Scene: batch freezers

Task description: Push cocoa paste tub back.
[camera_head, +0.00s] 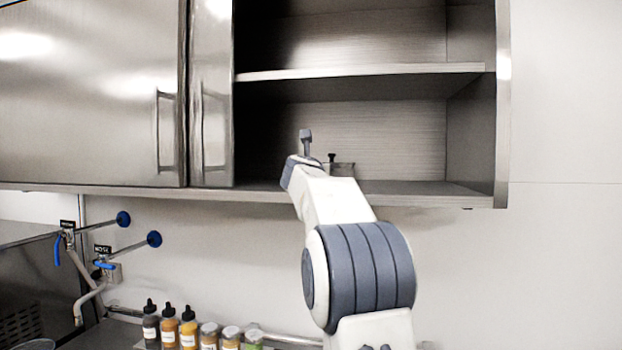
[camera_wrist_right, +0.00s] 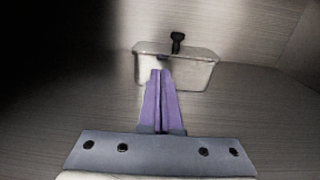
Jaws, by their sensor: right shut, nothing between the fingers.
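The tub (camera_head: 342,169) stands on the lower shelf of the open wall cabinet, mostly hidden behind my right arm in the head view. In the right wrist view the tub (camera_wrist_right: 200,70) is a small metal container with a lid and a black knob. It stands upright near the back of the shelf. In the head view my right gripper (camera_head: 306,134) reaches into the cabinet. My left gripper is not in view.
The cabinet's middle shelf (camera_head: 365,71) lies above the arm, and its right side wall (camera_head: 503,110) stands to the right. Closed steel doors (camera_head: 90,95) are at the left. Squeeze bottles (camera_head: 169,327) and jars stand on the counter below. The lower shelf looks otherwise clear.

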